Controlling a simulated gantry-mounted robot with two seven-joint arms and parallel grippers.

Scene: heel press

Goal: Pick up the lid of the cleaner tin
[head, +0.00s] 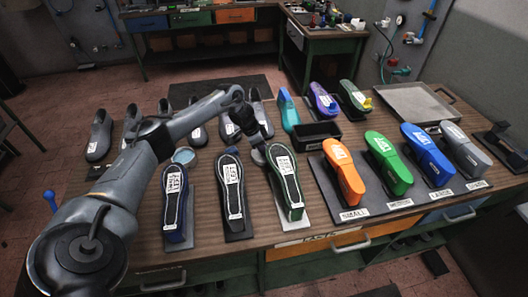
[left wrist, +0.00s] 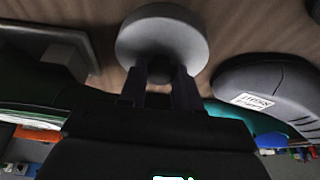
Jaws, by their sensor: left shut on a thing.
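My left gripper (head: 257,146) reaches in over the middle of the bench, behind the green-edged shoe sole. In the left wrist view my left gripper (left wrist: 160,92) is shut on the dark knob of a round grey lid (left wrist: 162,32). The lid (head: 258,157) is partly hidden by the gripper in the head view. Whether it touches the bench is unclear. A round tin (head: 184,155) with a pale blue top stands to the left, behind the blue-edged sole. My right gripper is not in view.
Upturned shoes with labelled soles (head: 233,185) stand along the bench front. Grey shoes (head: 100,137) stand at the back left. Orange (head: 343,170), green and blue lasts stand on a labelled rack at right. A black box (head: 313,134) and metal tray (head: 415,103) lie behind.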

